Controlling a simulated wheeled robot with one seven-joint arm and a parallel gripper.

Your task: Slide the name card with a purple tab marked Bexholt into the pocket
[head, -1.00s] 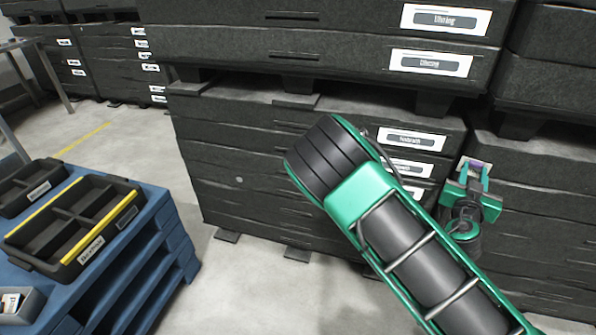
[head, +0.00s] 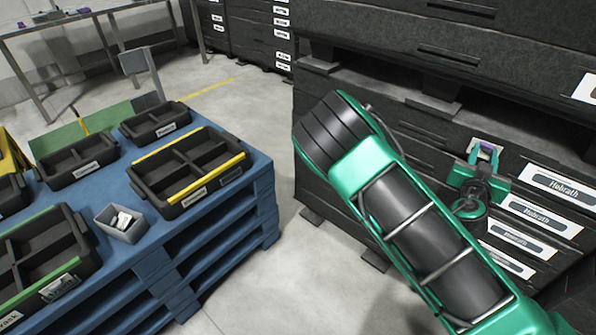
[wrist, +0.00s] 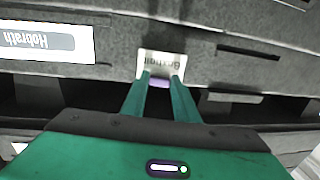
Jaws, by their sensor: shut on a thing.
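My gripper (head: 480,165) is shut on a small white name card (wrist: 161,65) with a purple tab. The card's lettering looks like Bexholt, seen upside down in the wrist view. In the wrist view my fingertips (wrist: 162,80) pinch the card at its purple end. The card (head: 487,148) is small in the head view, in front of the stacked black crates. The yellow-edged black tray (head: 190,165) on the blue pallet has a white label and a dark slot-like holder (head: 231,175) on its front. I cannot tell for certain whether this is the pocket.
Black crates (head: 400,140) labelled Hobrath stand close behind my gripper. The blue pallet stack (head: 215,240) at left carries several black trays and a grey bin (head: 121,224) with white pieces. Bare floor (head: 290,270) lies between pallet and crates.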

